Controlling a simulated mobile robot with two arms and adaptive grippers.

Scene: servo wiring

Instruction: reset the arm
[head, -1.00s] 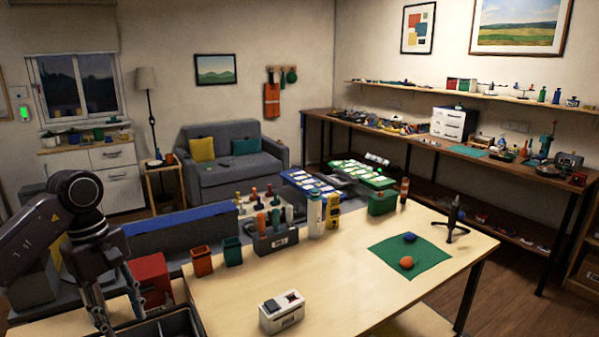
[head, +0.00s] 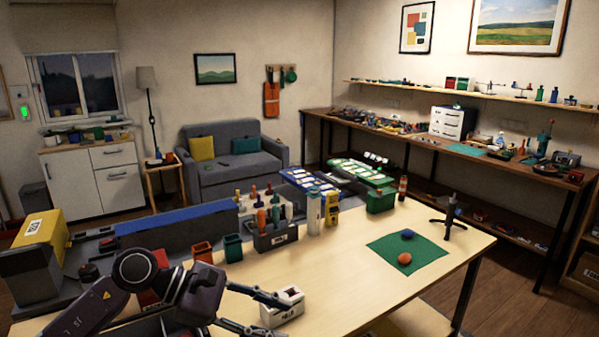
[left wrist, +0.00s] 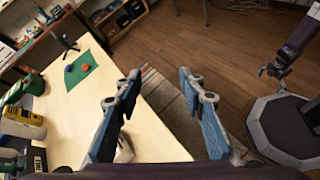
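My left arm comes in from the lower left in the head view. Its gripper (head: 272,312) points right, low in the picture by the table's front edge. The left wrist view shows the same gripper (left wrist: 158,80) with its two blue-grey fingers wide apart and nothing between them. A white box (head: 290,308) on the table lies just behind the upper finger in the head view; I cannot tell whether they touch. My right gripper (left wrist: 272,70) appears to show small at the right of the left wrist view, above my dark base; its opening is unclear.
The wooden table (head: 345,275) has a green mat (head: 425,262) with an orange and a blue object. A black stand (head: 449,215) is at its right. Bins, a tool caddy (head: 275,240) and a green box (head: 380,201) line the back edge. The middle is clear.

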